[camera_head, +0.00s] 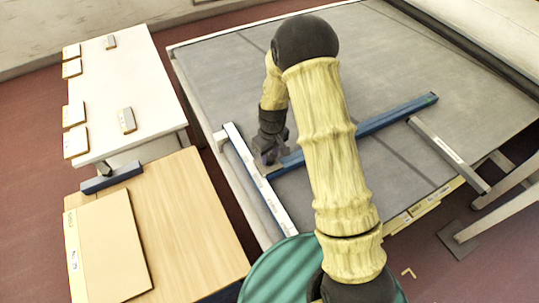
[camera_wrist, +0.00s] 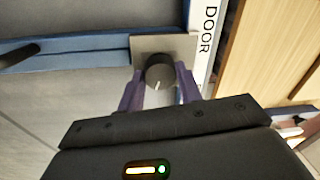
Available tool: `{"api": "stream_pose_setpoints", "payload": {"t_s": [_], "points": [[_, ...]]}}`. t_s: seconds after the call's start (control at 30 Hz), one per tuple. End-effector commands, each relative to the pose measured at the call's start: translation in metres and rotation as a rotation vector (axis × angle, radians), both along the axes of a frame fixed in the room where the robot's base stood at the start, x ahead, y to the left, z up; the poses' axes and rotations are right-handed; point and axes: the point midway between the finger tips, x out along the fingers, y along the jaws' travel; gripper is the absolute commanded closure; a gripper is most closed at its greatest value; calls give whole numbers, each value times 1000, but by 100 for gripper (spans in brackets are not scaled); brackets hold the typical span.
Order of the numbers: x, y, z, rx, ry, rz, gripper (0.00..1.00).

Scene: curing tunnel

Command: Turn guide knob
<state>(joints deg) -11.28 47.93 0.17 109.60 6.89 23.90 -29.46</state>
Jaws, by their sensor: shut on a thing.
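The guide knob (camera_wrist: 160,72) is a dark round knob with a pale pointer line, seen in the wrist view on a grey-beige plate (camera_wrist: 150,43). My gripper (camera_wrist: 160,84) has its two purple fingers on either side of the knob and is shut on it. The pointer line aims toward the gripper side, down in the picture. In the head view my gripper (camera_head: 268,157) is at the left end of the blue guide rail (camera_head: 385,118), and the knob is hidden there behind the gripper. The rail lies slantwise across the grey belt.
The grey belt (camera_head: 220,65) surrounds the rail. A white strip (camera_head: 255,175) runs along its left edge; a strip marked DOOR (camera_wrist: 207,45) shows in the wrist view. A wooden table (camera_head: 190,210) and a white table (camera_head: 150,80) stand left. A grey bar (camera_head: 450,155) lies right.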

Motion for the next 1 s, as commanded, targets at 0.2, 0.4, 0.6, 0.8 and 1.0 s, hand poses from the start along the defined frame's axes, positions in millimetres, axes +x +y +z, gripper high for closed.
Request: {"api": "stream_pose_setpoints", "payload": {"t_s": [0.2,0.4,0.6,0.8,1.0], "points": [[0,0,-1,1,-1,-185,88],[0,0,0,0,-1,-376,88],[0,0,0,1,-2,-566,88],[-1,0,1,0,-3,-755,88],[-1,0,1,0,-2,-947,88]]}}
